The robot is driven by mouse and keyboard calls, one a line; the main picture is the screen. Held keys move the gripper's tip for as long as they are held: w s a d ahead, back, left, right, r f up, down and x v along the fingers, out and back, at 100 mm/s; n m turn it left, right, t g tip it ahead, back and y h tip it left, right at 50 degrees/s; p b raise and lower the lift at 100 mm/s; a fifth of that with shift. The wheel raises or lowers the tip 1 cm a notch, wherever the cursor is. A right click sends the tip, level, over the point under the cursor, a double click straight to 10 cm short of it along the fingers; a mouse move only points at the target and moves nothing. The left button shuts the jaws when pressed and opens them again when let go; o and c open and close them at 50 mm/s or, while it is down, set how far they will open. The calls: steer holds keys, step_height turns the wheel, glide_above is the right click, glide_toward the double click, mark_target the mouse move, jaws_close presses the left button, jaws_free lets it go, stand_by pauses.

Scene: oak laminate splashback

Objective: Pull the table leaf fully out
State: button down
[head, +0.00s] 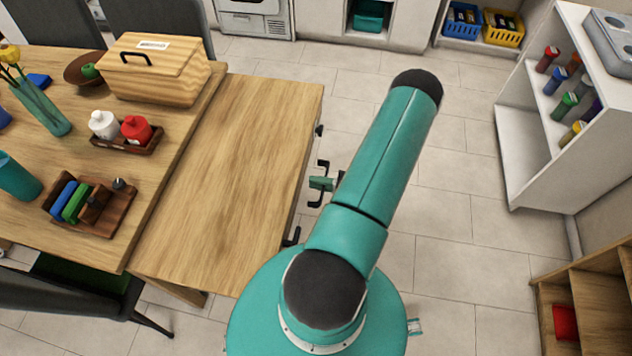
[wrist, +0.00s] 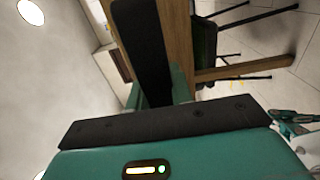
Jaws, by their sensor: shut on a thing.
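The table leaf (head: 245,170) is a plain oak board standing out from the right side of the oak table (head: 150,185), its top bare. Dark fittings show along its right edge, with a black handle (head: 323,168) near the middle. My gripper (head: 320,183) is at this handle and shut on it, small and partly covered by my teal arm. In the wrist view the table's wooden edge (wrist: 177,35) runs up and down behind a dark bar close to the camera. The exact grip is hidden there.
The table holds a wooden bread box (head: 155,75), a caddy with white and red pots (head: 125,143), a wooden organiser (head: 95,208) and a vase (head: 40,108). A white shelf (head: 530,145) stands right.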

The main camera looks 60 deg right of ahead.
steer(key=shift+s+d, duration=0.15)
steer(key=shift+s, duration=0.15)
steer(key=c, duration=1.2)
jaws_free()
steer(key=shift+c, duration=0.2)
steer(key=v, duration=1.3)
steer(key=shift+s, duration=0.3)
